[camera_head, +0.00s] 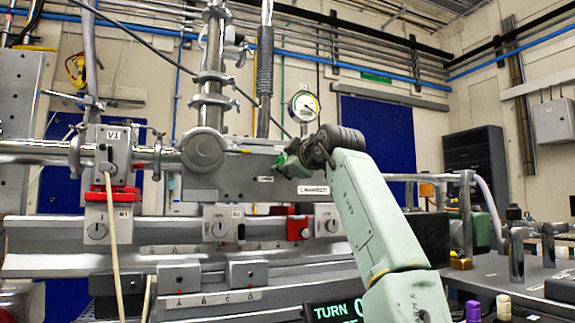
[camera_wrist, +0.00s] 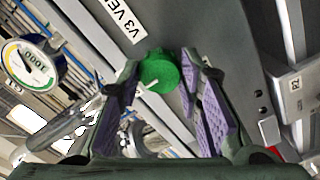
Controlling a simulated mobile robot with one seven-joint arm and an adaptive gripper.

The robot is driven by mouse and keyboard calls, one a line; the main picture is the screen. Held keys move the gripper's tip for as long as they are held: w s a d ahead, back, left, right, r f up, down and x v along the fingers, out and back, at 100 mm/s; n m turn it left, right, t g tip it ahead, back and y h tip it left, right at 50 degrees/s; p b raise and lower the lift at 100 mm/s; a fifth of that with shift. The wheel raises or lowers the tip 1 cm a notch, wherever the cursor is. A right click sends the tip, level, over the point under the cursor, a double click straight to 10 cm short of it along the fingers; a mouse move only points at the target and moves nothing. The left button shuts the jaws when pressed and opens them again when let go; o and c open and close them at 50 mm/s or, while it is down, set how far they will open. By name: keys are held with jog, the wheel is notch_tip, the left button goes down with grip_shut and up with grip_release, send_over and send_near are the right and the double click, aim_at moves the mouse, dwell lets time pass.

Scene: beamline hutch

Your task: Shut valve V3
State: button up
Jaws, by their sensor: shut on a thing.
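Valve V3's green round knob (camera_wrist: 158,70), with a pale pointer, shows in the wrist view beside a white label (camera_wrist: 122,18) reading "V3 VE…". My gripper (camera_wrist: 160,78) has its purple-padded fingers on either side of the knob and is shut on it. In the head view my gripper (camera_head: 292,160) is at the upper right part of the grey vacuum box (camera_head: 235,180), mostly hidden by my arm, so the knob's angle is hard to tell there.
A round dial gauge (camera_head: 304,106) stands just behind my gripper; it also shows in the wrist view (camera_wrist: 32,66). Valve block V1 (camera_head: 109,150) with a hanging cord is at left. A green-lettered "TURN" display (camera_head: 337,310) is below. Pipes and rails crowd the bench.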

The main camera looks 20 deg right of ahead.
jog(key=shift+d+f, duration=0.15)
jog(key=o, duration=0.9)
jog(key=shift+o, duration=1.3)
jog(key=shift+s, duration=0.1)
jog(key=s, duration=0.7)
jog(key=shift+s, duration=0.15)
